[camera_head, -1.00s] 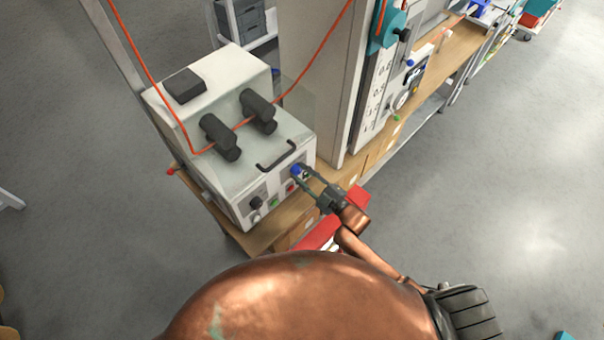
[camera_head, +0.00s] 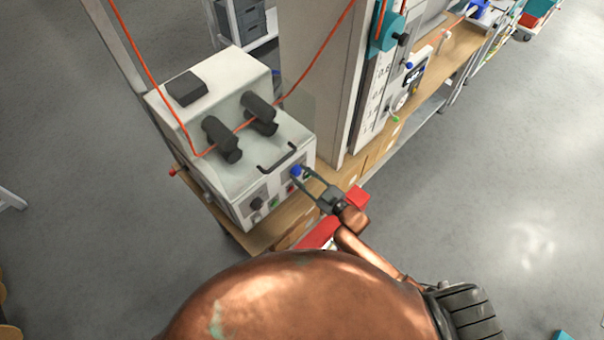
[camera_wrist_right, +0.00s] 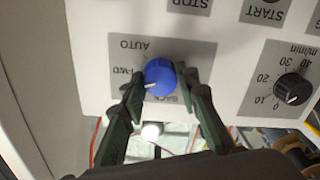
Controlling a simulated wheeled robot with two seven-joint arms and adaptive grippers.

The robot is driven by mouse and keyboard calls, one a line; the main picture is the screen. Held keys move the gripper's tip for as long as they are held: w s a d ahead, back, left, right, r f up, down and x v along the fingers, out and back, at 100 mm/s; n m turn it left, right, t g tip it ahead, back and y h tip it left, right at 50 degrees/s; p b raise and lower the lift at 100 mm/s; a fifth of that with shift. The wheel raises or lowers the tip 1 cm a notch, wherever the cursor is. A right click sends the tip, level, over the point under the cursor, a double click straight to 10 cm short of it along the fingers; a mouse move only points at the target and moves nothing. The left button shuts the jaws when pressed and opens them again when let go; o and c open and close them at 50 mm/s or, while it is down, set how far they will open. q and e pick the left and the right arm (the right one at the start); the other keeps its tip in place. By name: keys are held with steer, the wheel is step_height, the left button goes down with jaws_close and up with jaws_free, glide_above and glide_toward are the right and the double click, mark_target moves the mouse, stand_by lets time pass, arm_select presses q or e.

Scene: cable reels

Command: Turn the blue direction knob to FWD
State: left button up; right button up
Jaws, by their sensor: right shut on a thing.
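The blue direction knob (camera_wrist_right: 160,73) sits on a grey label plate in the right wrist view, where the panel's lettering appears upside down. Its white mark is at its lower left edge, on the side of the FWD lettering (camera_wrist_right: 125,71). AUTO stands above left, and a third label below is partly hidden. My right gripper (camera_wrist_right: 160,84) is shut on the knob, one finger on each side. In the head view, the knob (camera_head: 296,170) is on the machine's front panel, with my right gripper (camera_head: 305,175) at it. My left gripper is not in view.
The white machine (camera_head: 230,180) stands on a wooden bench. A black speed dial (camera_wrist_right: 293,89) is right of the knob in the wrist view; START and STOP labels are above.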

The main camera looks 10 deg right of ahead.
steer(key=shift+m+p, duration=0.45)
steer(key=shift+m, duration=1.45)
steer(key=o, duration=1.2)
steer(key=shift+c, duration=0.2)
steer(key=shift+s+d, duration=0.15)
steer(key=shift+s, duration=0.1)
steer(key=v, duration=1.1)
steer(key=shift+s, duration=0.2)
